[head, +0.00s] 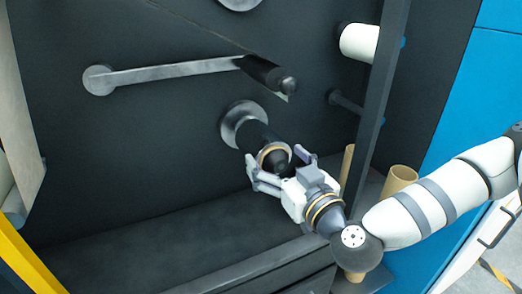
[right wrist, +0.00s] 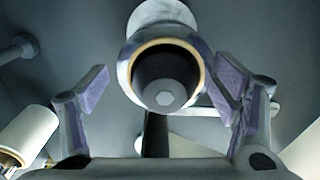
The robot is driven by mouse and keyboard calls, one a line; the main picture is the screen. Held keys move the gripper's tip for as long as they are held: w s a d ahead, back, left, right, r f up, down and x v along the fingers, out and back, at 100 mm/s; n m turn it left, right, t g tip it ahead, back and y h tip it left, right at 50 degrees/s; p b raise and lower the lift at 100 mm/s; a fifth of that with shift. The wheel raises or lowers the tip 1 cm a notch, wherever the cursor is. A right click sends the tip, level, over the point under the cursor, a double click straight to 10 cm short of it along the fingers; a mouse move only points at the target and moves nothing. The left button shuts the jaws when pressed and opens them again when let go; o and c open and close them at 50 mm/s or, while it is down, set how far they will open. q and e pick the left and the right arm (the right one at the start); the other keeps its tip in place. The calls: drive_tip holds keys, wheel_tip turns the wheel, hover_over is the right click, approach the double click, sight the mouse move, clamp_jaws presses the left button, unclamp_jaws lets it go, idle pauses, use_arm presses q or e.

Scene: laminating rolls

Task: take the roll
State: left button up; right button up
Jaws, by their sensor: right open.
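The roll (head: 258,138) is dark with a tan cardboard core ring at its near end. It sits on a black spindle that sticks out of the dark machine wall, in front of a grey round flange (head: 232,124). In the right wrist view the roll's end (right wrist: 128,72) faces me, with the spindle's hex tip in its middle. My right gripper (head: 277,160) is open at the roll's near end. My left gripper is not in view.
A grey lever arm (head: 170,73) with a black roller (head: 263,73) runs above the roll. A white roll (head: 358,42) hangs at upper right, beside a dark upright post (head: 383,100). Cardboard tubes (head: 400,178) stand at lower right. A dark ledge (head: 170,235) lies below.

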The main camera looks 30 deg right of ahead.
sight(254, 137)
drive_tip(key=w, duration=0.5)
drive_tip(key=shift+a+f, duration=0.1)
drive_tip(key=shift+f, duration=0.05)
drive_tip(key=c, duration=1.4)
